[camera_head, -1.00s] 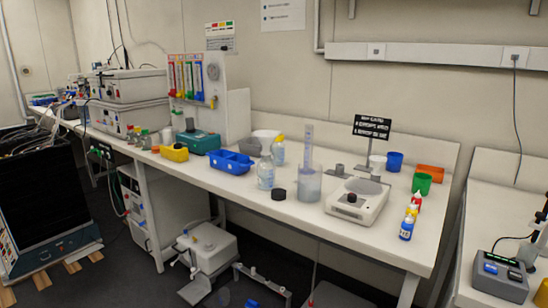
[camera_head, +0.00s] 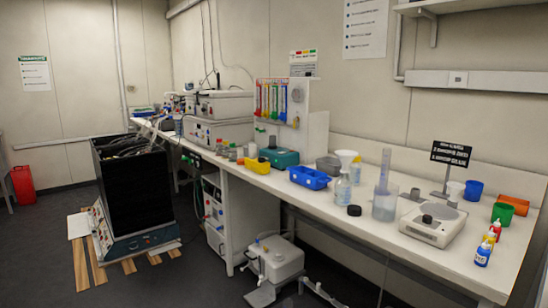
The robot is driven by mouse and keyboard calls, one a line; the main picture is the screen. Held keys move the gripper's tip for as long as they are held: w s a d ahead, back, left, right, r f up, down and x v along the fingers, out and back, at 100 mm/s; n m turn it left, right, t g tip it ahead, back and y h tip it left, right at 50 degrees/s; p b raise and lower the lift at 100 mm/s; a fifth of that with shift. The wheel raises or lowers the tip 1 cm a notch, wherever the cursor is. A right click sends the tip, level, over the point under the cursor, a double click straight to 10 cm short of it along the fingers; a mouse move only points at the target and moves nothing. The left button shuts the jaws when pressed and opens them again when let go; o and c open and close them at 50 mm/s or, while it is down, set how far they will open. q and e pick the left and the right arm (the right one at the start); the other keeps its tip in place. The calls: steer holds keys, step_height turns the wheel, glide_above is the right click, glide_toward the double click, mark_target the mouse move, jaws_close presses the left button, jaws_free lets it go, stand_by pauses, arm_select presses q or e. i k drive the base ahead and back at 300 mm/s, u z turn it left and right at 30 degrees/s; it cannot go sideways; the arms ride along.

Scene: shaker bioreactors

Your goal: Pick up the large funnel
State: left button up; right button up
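A white, wide-mouthed funnel-like piece (camera_head: 346,156) is on the long bench, just behind and above a clear bottle (camera_head: 343,188). Its lower part is partly hidden, and I cannot tell whether it rests on the bench or on something else. Neither of my grippers is in view.
The long white bench (camera_head: 300,208) also holds a blue tray (camera_head: 310,178), a clear beaker (camera_head: 385,206) with a tall cylinder, a balance (camera_head: 433,224) and several small bottles. A black box-shaped unit (camera_head: 132,190) stands on wooden slats at left. Grey floor lies between it and the bench.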

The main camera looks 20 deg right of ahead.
mark_target(345, 156)
steer(key=u, duration=0.25)
steer(key=i, duration=1.15)
steer(key=z, duration=0.2)
